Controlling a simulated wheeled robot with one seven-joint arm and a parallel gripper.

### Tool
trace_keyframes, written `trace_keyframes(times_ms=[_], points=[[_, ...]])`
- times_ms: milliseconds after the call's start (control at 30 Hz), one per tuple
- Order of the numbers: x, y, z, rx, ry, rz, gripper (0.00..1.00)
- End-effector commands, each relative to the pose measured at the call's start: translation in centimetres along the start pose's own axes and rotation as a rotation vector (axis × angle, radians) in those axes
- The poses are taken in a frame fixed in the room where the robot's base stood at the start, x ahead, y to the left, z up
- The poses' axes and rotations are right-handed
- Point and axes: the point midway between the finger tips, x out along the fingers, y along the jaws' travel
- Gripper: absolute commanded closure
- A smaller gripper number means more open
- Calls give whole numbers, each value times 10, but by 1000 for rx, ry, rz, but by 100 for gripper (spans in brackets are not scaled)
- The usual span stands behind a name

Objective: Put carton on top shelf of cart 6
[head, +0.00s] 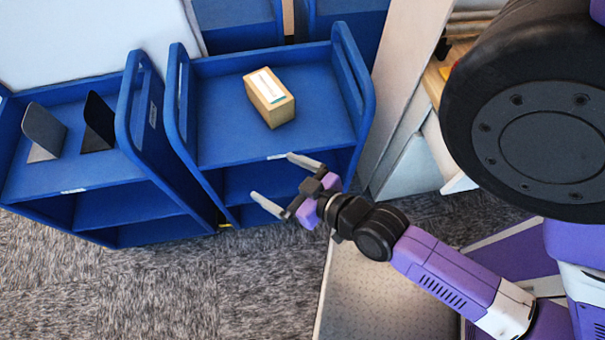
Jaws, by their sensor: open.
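A small tan carton (271,99) with a white and teal label lies on the top shelf of a blue cart (222,139), a little right of the shelf's middle. Any number on the cart is too small to read. My gripper (279,181) is open and empty. In the picture it lies below the carton, near the cart's front edge, with its fingers apart and pointing up and left. It does not touch the carton.
Another blue cart (85,174) stands at the left with two dark bookends on its top shelf. More blue carts (238,22) stand behind. A pale panel (398,85) stands close at the right. Grey carpet (150,285) is clear in front.

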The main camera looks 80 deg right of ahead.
Motion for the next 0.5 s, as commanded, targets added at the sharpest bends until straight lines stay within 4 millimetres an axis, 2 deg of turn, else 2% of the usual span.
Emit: trace_keyframes(times_ms=[33,200,333,500], points=[[-23,-15,-2,-27,2,-62,1],[-85,-44,-23,-91,45,-241,1],[-117,-56,-39,-121,71,-354,1],[-136,-63,-50,-139,88,-427,1]])
